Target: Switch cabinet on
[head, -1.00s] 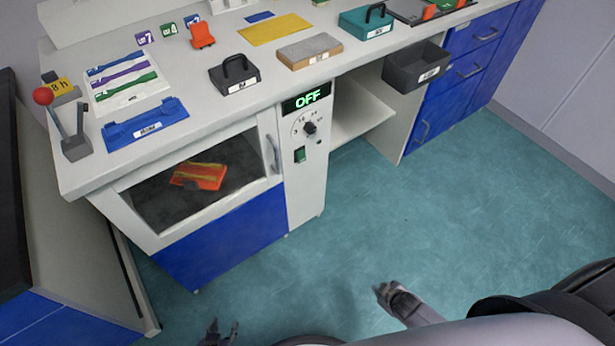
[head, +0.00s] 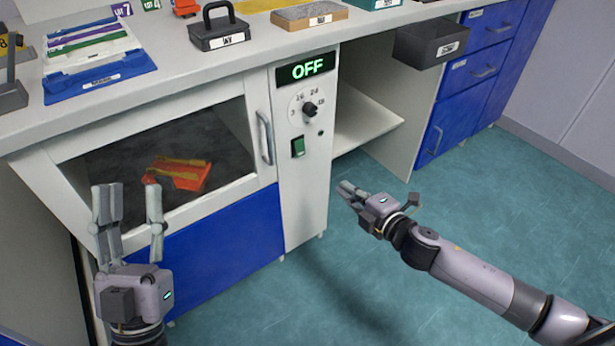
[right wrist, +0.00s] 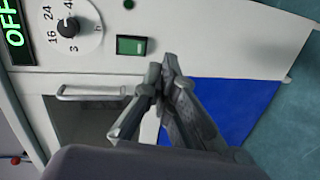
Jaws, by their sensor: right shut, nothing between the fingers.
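The cabinet (head: 220,215) stands under the bench, with a glass door and a narrow white control panel (head: 303,205). The panel's display (head: 306,68) reads OFF in green. Below it are a round dial with a black knob (head: 309,110) and a green rocker switch (head: 298,147). The switch also shows in the right wrist view (right wrist: 131,45). My right gripper (head: 346,190) is shut and empty, apart from the panel, below and right of the switch in the head view. My left gripper (head: 128,192) is open and empty in front of the cabinet door.
A door handle (head: 265,138) sticks out left of the panel. An orange object (head: 178,173) lies behind the glass. A black bin (head: 430,43) hangs under the bench at the right. The floor (head: 400,290) before the cabinet is clear.

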